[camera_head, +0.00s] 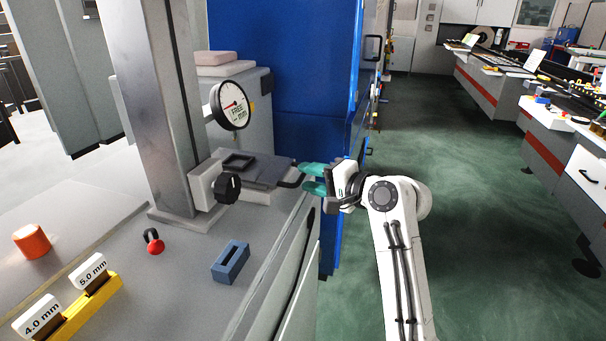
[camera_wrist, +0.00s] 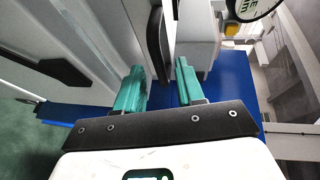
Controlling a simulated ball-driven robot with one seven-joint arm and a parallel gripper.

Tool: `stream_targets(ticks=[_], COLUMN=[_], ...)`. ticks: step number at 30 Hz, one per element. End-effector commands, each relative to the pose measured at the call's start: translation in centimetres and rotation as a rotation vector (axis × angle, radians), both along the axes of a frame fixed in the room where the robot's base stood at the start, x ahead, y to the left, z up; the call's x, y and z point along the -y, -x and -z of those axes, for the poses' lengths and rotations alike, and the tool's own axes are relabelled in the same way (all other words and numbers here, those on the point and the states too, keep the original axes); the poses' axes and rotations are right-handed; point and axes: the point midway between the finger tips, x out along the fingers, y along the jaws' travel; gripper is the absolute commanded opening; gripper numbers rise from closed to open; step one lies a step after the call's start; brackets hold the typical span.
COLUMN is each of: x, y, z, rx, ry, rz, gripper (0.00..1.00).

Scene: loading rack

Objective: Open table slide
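The table slide (camera_head: 262,168) is a flat grey plate with a square recess, on the bench beside the metal column. Its dark handle (camera_head: 291,180) sticks out at the slide's right end. My gripper (camera_head: 303,178) has two teal fingers, spread apart, with their tips close to the handle's right side. In the wrist view my gripper (camera_wrist: 160,70) is open, and a dark curved bar, seemingly the handle (camera_wrist: 155,43), shows just beyond and between the fingertips. I see nothing gripped. I cannot tell whether a finger touches the handle.
A black knob (camera_head: 228,187) and a dial gauge (camera_head: 230,105) sit by the column (camera_head: 160,100). A blue slotted block (camera_head: 230,261), a red-ended piece (camera_head: 154,241), an orange cylinder (camera_head: 32,241) and a yellow gauge holder (camera_head: 85,309) lie nearer. A blue cabinet (camera_head: 295,75) stands behind; green floor is open at right.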

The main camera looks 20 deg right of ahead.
Motion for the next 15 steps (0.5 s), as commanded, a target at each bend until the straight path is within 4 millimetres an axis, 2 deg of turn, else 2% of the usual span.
stream_targets(ticks=[6, 15], x=[-1.2, -1.4], y=[-2.0, -2.4], z=[0.4, 0.5], rx=[0.001, 0.0], ry=[0.002, 0.002], rz=[0.0, 0.001], gripper=[0.38, 0.38])
